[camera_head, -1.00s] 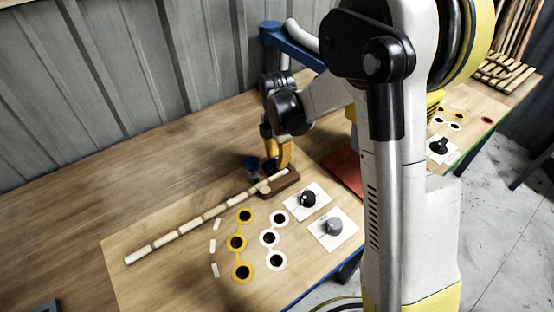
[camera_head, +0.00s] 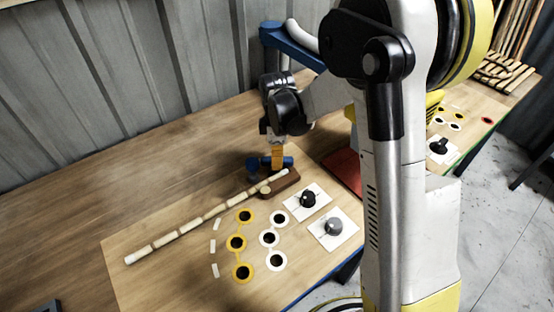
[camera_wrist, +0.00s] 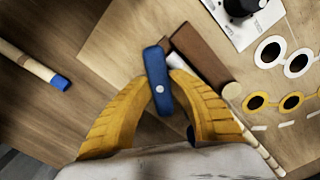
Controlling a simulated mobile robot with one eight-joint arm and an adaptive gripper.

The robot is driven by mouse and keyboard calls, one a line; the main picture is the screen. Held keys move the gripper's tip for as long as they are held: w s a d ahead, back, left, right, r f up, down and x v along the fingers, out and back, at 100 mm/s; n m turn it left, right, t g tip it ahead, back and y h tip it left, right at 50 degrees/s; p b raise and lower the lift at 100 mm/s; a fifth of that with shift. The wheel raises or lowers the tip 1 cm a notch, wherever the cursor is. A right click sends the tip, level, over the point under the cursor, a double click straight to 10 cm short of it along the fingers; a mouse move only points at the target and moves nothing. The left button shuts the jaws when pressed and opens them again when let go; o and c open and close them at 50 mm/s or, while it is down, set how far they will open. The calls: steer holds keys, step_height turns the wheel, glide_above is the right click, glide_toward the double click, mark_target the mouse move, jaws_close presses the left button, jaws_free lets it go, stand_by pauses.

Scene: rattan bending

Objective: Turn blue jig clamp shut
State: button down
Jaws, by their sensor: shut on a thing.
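The blue jig clamp's handle (camera_head: 286,162) stands at the far end of a brown block (camera_head: 284,184) and lies crosswise in the head view. In the wrist view the blue handle (camera_wrist: 155,62) is a bar with a small pale pin, beside the brown block (camera_wrist: 205,55). My gripper (camera_wrist: 160,82) has its yellow fingers shut on the handle from both sides. In the head view my gripper (camera_head: 278,157) reaches down onto it, with the fingertips partly hidden. A pale jointed rattan pole (camera_head: 195,222) has its near-block end at the brown block.
Yellow-ringed holes (camera_head: 237,243) and white-ringed holes (camera_head: 270,238) lie on the board. Two dials on white plates stand to the right, one black (camera_head: 308,199) and one grey (camera_head: 333,227). A blue-tipped stick (camera_wrist: 35,66) lies left in the wrist view. The wooden table at left is clear.

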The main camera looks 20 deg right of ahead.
steer(key=m, duration=0.5)
steer(key=shift+m, duration=0.3)
steer(key=m, duration=0.5)
steer(key=shift+m, duration=0.3)
steer(key=c, duration=1.2)
jaws_free()
step_height(320, 180, up, 12)
